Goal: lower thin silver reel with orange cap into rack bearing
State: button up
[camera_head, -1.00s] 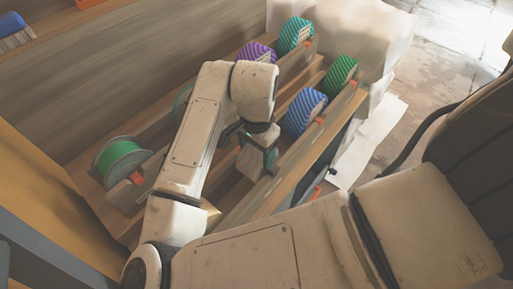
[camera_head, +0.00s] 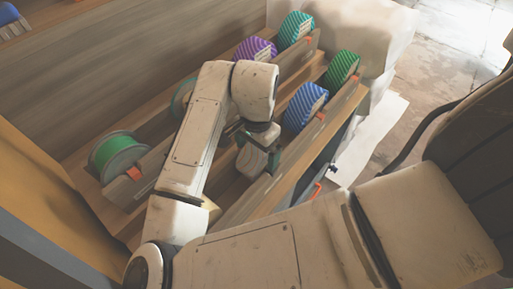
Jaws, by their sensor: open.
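The wooden rack (camera_head: 290,170) runs diagonally across the view, with rows of reels and small orange pieces on its rails. My gripper (camera_head: 260,158) is open, low over the front row, close to the front rail and left of the blue striped reel. My arm covers much of the rack's middle. I cannot make out a thin silver reel with an orange cap; it may be hidden behind my arm or hand. The bearing under my gripper is hidden too.
A blue striped reel (camera_head: 304,107) and a green striped reel (camera_head: 342,67) sit in the front row. Behind are a purple reel (camera_head: 256,50), a teal reel (camera_head: 296,30) and a plain green reel (camera_head: 117,153). A pale wrapped block (camera_head: 375,35) stands beyond the rack.

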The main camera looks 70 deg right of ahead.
notch_tip(320, 180, up, 11)
dwell(0.7)
jog(key=shift+f, duration=0.15)
dwell(0.4)
